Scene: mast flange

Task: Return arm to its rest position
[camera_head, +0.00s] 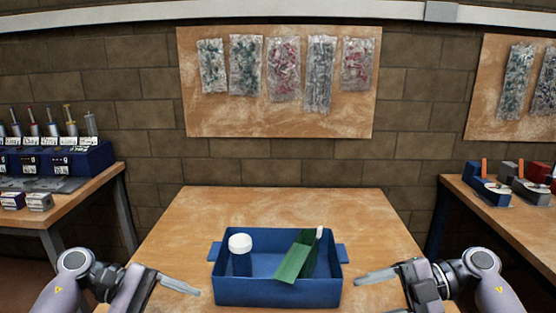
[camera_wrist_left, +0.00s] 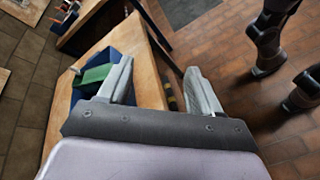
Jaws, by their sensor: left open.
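My left gripper (camera_head: 180,285) is in the head view at the lower left, beside the blue bin and apart from it. In the left wrist view its two fingers (camera_wrist_left: 160,78) are spread apart with nothing between them. My right gripper (camera_head: 376,276) is at the lower right, on the other side of the bin. It points inward, and its finger gap cannot be made out. No object shows at its fingertips.
A blue bin (camera_head: 278,294) with side handles stands on the wooden table (camera_head: 180,225). It holds a white-capped container (camera_head: 240,243) and a tilted green piece (camera_head: 294,262). Side tables stand left (camera_head: 85,193) and right (camera_head: 500,215). The table behind the bin is clear.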

